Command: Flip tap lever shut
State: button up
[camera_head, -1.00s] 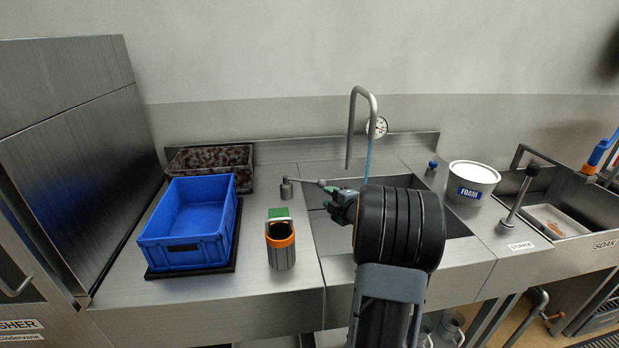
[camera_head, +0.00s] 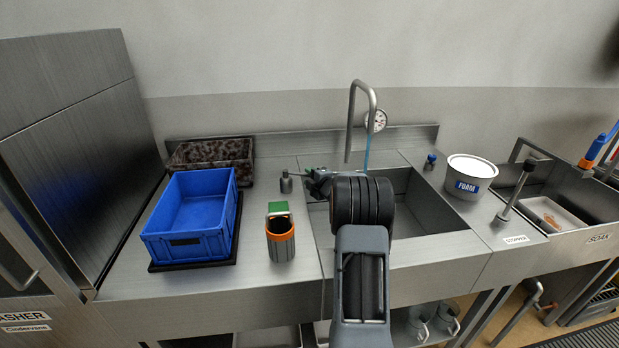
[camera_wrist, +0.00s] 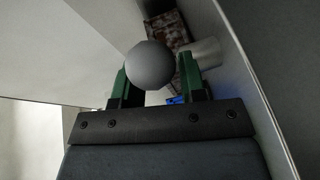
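The tap's short grey post (camera_head: 286,183) stands on the counter left of the sink. Its lever is mostly hidden by my gripper in the head view. In the wrist view, the lever's round grey knob (camera_wrist: 150,65) shows between the two green fingers of my gripper (camera_wrist: 156,80), overlapping the left one. The fingers are apart; contact with the knob cannot be told. In the head view my gripper (camera_head: 312,180) is just right of the post. The curved spout (camera_head: 350,125) rises behind the sink, with a thin blue line (camera_head: 367,150) below it.
A blue crate (camera_head: 190,215) and an orange-rimmed bin (camera_head: 281,243) stand left of the sink (camera_head: 420,205). A dark speckled tray (camera_head: 212,155) lies behind the crate. A gauge (camera_head: 375,121) is behind the spout.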

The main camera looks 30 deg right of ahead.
jog(key=shift+c, duration=0.5)
jog(key=c, duration=0.6)
grip_shut()
jog(key=shift+f, duration=0.1)
